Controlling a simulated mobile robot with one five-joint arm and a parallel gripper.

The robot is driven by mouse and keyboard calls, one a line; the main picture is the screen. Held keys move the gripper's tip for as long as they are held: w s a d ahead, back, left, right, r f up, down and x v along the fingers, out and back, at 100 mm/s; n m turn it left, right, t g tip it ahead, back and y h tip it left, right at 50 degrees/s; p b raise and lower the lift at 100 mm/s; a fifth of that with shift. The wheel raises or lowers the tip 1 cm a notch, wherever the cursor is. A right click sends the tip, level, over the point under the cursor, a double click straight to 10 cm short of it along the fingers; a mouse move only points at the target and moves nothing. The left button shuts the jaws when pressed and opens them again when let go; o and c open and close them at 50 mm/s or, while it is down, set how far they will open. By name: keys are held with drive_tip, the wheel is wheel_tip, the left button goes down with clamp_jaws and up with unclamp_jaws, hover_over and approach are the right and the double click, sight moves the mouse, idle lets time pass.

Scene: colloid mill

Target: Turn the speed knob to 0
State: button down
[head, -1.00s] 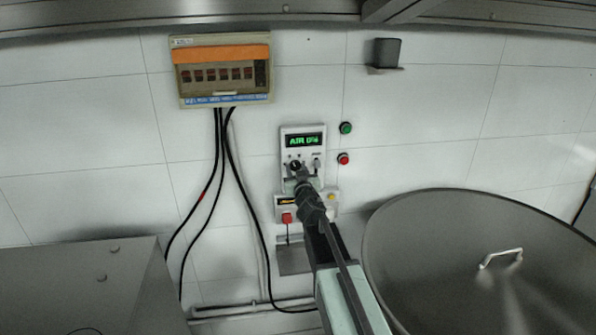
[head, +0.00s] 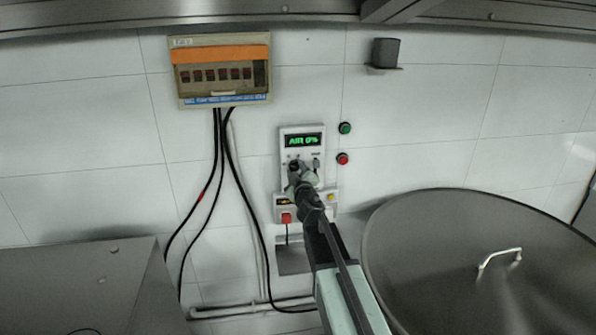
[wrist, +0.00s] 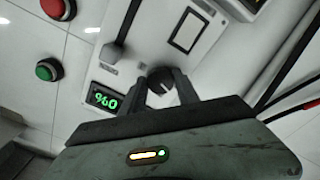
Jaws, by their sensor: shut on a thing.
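The speed knob (wrist: 161,81) is a black round knob on the white control panel (wrist: 137,33). In the wrist view it sits between the two dark fingertips of my gripper (wrist: 168,86), which is shut on it. In the head view my gripper (head: 296,172) reaches up to the panel from below and covers much of the knob. In the wrist view the display (wrist: 104,98) is turned over and partly cut off by my gripper.
A green button (head: 345,128) and a red button (head: 342,158) are on the wall right of the panel. A lower box with a red switch (head: 286,218) sits just below. A large metal vessel (head: 450,250) stands at right. Black cables (head: 212,180) hang at left.

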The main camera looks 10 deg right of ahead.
drive_tip(key=shift+n, duration=1.6)
drive_tip(key=c, duration=0.9)
unclamp_jaws()
drive_tip(key=shift+a, duration=0.1)
drive_tip(key=s, duration=0.7)
drive_tip(key=shift+s, duration=0.4)
